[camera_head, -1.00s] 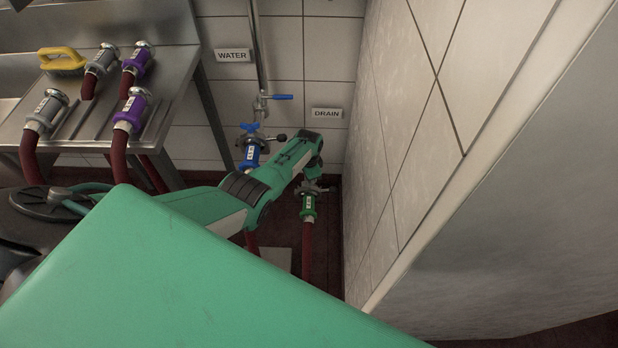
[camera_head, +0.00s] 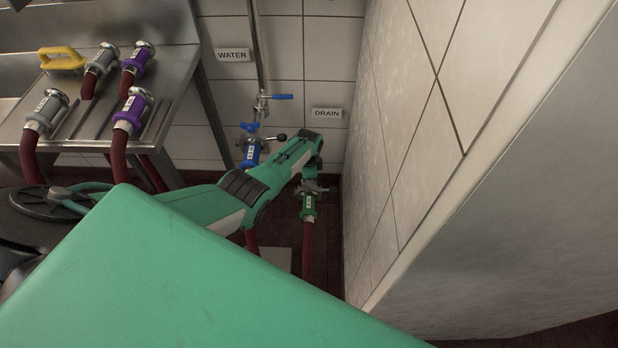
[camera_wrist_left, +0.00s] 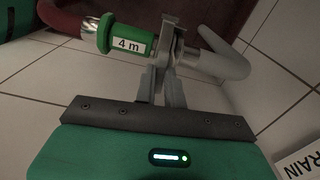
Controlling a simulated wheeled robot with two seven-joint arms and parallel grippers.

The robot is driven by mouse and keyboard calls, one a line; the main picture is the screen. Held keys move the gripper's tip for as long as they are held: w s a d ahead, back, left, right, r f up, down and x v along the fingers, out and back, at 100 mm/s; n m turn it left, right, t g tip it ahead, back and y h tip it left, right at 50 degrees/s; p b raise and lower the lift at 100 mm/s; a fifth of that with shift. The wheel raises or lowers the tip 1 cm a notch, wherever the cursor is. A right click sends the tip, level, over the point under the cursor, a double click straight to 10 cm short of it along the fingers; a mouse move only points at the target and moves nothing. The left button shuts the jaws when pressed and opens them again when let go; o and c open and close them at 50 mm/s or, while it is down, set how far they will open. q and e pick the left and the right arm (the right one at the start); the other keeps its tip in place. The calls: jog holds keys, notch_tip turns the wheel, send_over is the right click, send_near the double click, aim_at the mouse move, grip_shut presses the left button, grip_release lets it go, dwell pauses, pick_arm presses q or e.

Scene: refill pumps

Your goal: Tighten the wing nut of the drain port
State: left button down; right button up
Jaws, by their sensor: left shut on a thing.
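The coupling also shows in the head view (camera_head: 308,207), low beside the tiled side wall. My left gripper (camera_wrist_left: 163,78) reaches the clamp from below in the wrist view, with its fingers close together, shut at the wing nut. The nut itself is mostly hidden between the fingers. In the head view the left gripper (camera_head: 314,178) is small and partly hidden behind my wrist. My right gripper is not in view.
The blue coupling (camera_head: 251,153) on the water port stands left of my left wrist. A DRAIN sign (camera_head: 327,113) is on the back wall. The side wall (camera_head: 400,150) is close on the right. A steel bench (camera_head: 180,85) with several hose ends stands at left.

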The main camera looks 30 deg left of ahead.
pick_arm(q)
jog(key=c, duration=1.5)
grip_release()
